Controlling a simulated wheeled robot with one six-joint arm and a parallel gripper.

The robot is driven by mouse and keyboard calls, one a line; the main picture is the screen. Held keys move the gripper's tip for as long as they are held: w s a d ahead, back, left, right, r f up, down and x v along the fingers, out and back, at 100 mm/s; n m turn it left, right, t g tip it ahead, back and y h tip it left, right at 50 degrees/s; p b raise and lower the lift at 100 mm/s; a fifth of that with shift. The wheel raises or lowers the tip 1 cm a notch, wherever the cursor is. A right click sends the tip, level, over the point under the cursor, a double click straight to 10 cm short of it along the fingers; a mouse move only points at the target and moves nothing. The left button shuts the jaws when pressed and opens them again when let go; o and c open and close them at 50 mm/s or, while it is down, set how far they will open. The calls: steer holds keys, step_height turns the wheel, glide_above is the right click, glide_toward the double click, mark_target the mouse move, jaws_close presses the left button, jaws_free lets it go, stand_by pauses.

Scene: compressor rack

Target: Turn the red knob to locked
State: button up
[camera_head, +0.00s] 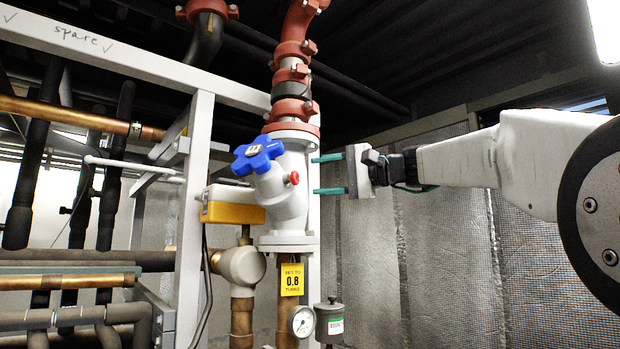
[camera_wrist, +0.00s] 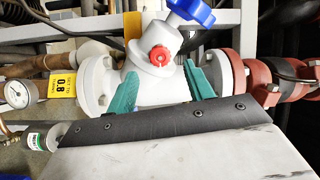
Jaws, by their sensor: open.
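The red knob (camera_head: 293,178) is a small round knob on the side of the white valve body (camera_head: 284,203), below and right of the blue handwheel (camera_head: 257,156). In the wrist view the red knob (camera_wrist: 160,56) faces the camera between and beyond the fingertips, with the blue handwheel (camera_wrist: 192,11) above it. My gripper (camera_head: 312,175) is open and level with the valve, to its right, with teal fingers pointing at it. The wrist view shows the teal fingers (camera_wrist: 160,88) spread on either side of the knob, with nothing between them touching it.
A yellow box (camera_head: 233,205) sits left of the valve. A yellow tag (camera_head: 291,279) reading 0.8 hangs below, above a pressure gauge (camera_head: 303,321) and a small grey canister (camera_head: 328,322). A white frame post (camera_head: 195,200) stands left. Red pipe couplings (camera_head: 293,80) rise above the valve.

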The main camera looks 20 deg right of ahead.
steer(key=shift+v, duration=1.6)
steer(key=shift+f, duration=0.1)
